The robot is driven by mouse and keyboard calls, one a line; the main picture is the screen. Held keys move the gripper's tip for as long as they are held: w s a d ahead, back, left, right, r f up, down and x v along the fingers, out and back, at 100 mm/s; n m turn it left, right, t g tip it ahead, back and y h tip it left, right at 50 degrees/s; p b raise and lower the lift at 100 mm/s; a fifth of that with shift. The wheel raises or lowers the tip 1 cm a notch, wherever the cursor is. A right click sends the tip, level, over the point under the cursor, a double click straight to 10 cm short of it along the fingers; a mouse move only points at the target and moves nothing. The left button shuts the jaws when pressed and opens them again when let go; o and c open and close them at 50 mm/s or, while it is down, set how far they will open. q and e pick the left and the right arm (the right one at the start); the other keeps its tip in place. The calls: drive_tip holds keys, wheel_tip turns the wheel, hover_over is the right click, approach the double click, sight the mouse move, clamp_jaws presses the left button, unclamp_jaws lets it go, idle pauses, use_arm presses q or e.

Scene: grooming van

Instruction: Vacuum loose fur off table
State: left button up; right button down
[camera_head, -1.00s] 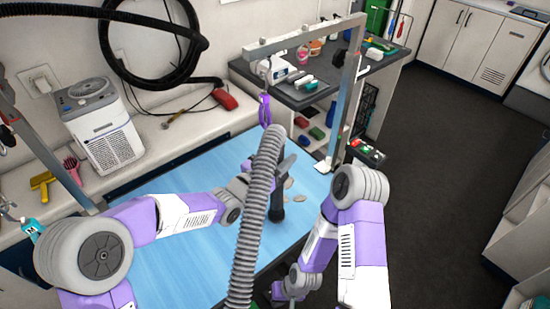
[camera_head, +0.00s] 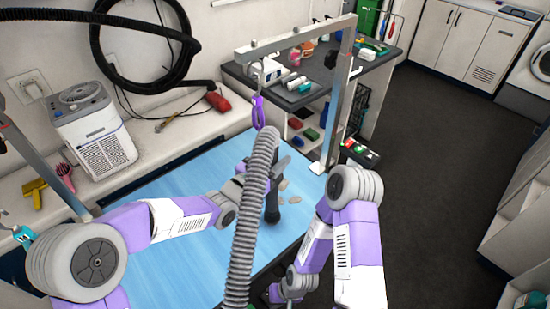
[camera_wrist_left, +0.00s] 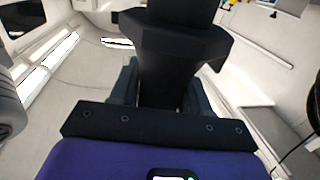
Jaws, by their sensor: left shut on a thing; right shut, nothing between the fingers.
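The blue grooming table (camera_head: 185,262) lies in front of me in the head view. My left gripper (camera_head: 263,177) is over its right part, shut on the dark vacuum nozzle (camera_head: 272,208). The nozzle points down at the tabletop; I cannot tell whether it touches. The grey ribbed hose (camera_head: 252,215) rises in front of the gripper and hides part of it. Pale tufts of fur (camera_head: 283,185) lie right beside the nozzle. The left wrist view shows the dark nozzle body (camera_wrist_left: 172,60) between the fingers. My right gripper (camera_head: 274,293) is low by the table's near edge, shut and empty.
A metal grooming arm (camera_head: 338,95) with a purple loop (camera_head: 258,112) stands at the table's far right. A white dryer unit (camera_head: 95,125) sits on the left bench. A dark counter (camera_head: 310,95) with bottles stands behind. Floor at right is clear.

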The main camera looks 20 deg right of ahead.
use_arm(q)
drive_tip(key=shift+r, duration=0.1)
drive_tip(key=w+d+p, duration=0.1)
drive_tip(key=w+d, duration=0.2)
drive_tip(key=w, duration=0.4)
drive_tip(key=shift+d, duration=0.35)
idle(1.0)
drive_tip(key=s+d+b, duration=0.1)
drive_tip(key=d+b, duration=0.1)
drive_tip(key=d, duration=0.6)
drive_tip(key=shift+b, duration=0.35)
idle(0.9)
drive_tip(key=w+a+p, duration=0.1)
drive_tip(key=w+p, duration=0.5)
drive_tip(key=p, duration=0.1)
drive_tip(key=shift+w+a, duration=0.4)
idle(1.0)
